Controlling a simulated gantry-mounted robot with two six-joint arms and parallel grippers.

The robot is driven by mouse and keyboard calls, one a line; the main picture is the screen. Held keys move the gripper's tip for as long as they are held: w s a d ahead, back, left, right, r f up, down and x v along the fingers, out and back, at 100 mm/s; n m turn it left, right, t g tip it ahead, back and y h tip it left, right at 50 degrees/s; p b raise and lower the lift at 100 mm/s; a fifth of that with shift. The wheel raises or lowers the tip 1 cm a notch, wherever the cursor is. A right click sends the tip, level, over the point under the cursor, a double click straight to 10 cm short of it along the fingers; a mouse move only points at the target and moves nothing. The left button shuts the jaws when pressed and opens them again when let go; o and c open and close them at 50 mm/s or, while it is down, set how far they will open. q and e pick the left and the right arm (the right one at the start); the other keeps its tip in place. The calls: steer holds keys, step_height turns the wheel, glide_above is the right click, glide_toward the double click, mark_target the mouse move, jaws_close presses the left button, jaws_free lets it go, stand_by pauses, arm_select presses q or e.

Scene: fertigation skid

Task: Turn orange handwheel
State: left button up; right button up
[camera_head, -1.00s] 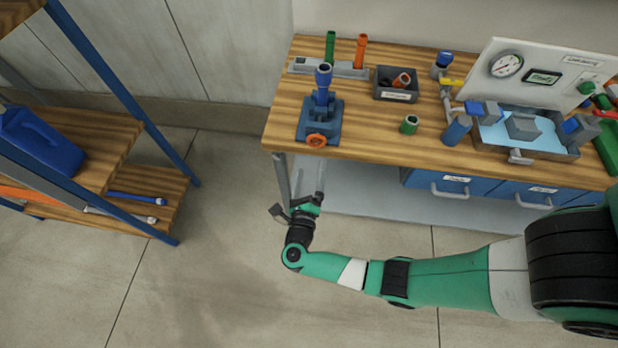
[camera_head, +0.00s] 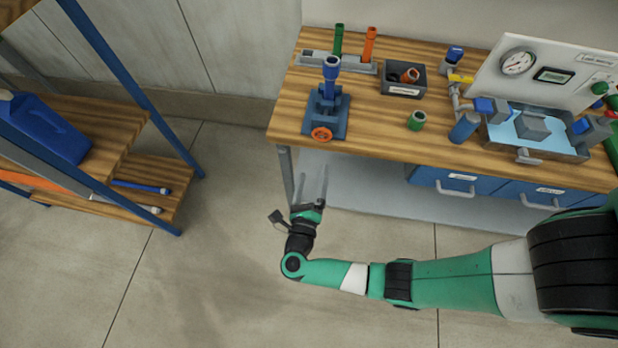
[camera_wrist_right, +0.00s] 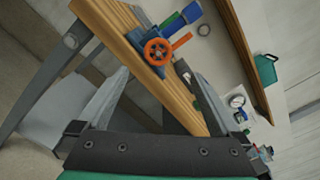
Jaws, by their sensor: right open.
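The orange handwheel (camera_head: 322,134) is on the front of a blue vise-like fixture (camera_head: 340,112) at the left end of the workbench, close to its front edge. The fixture holds an upright blue piece (camera_head: 331,72). My right gripper (camera_head: 312,186) is open and empty, in front of the bench and below its top, short of the handwheel. In the right wrist view the handwheel (camera_wrist_right: 158,52) shows ahead, beyond and between the open fingers (camera_wrist_right: 160,95), not touched. My left gripper is not in view.
The wooden bench top (camera_head: 385,137) carries a grey bin (camera_head: 403,92), a green ring (camera_head: 417,120), a rack (camera_head: 350,66) with green and orange tubes, and a water tray (camera_head: 575,157). A bench leg (camera_head: 287,172) stands near my right gripper. A shelf unit (camera_head: 140,110) is at left.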

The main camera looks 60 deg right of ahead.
steer(key=v, duration=1)
steer(key=shift+b, duration=0.35)
